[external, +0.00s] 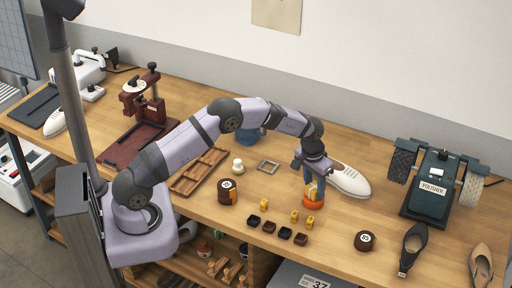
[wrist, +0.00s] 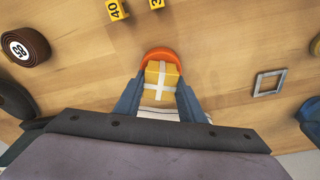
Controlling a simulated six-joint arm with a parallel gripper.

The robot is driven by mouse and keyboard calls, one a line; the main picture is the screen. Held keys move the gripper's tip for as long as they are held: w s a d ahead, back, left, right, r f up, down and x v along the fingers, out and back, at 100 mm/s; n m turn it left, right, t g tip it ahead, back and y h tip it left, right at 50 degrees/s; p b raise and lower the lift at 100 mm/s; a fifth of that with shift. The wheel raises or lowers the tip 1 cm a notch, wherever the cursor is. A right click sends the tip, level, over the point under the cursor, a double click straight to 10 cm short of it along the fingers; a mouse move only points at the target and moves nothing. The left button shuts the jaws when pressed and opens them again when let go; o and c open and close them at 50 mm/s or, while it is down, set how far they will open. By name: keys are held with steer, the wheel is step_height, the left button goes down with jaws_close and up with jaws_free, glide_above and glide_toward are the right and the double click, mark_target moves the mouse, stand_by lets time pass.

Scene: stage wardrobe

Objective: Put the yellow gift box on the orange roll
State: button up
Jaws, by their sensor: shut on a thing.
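The yellow gift box (wrist: 160,84) with a white ribbon cross is held between the two fingers of my gripper (wrist: 160,100) in the wrist view. The orange roll (wrist: 158,54) shows just past and below the box, partly hidden by it. In the external view my gripper (external: 314,184) points down over the orange roll (external: 313,205), and the box (external: 313,190) is between the fingers right at the top of the roll. I cannot tell whether the box touches the roll.
A brown roll (external: 228,191) stands left, another brown roll (external: 365,240) front right. Yellow number markers (external: 295,216) and small dark blocks (external: 269,227) lie in front. A white shoe (external: 349,181) is close behind the gripper. A polisher (external: 431,185) stands at right. A grey frame (external: 268,166) lies behind left.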

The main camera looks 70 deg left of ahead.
mark_target(310, 189)
steer(key=shift+f, duration=0.2)
steer(key=o, duration=1)
steer(key=shift+o, duration=0.2)
step_height(310, 189, up, 12)
steer(key=s+b, duration=0.1)
steer(key=b, duration=0.2)
steer(key=shift+s+d+r, duration=0.15)
steer(key=shift+s+d, duration=0.2)
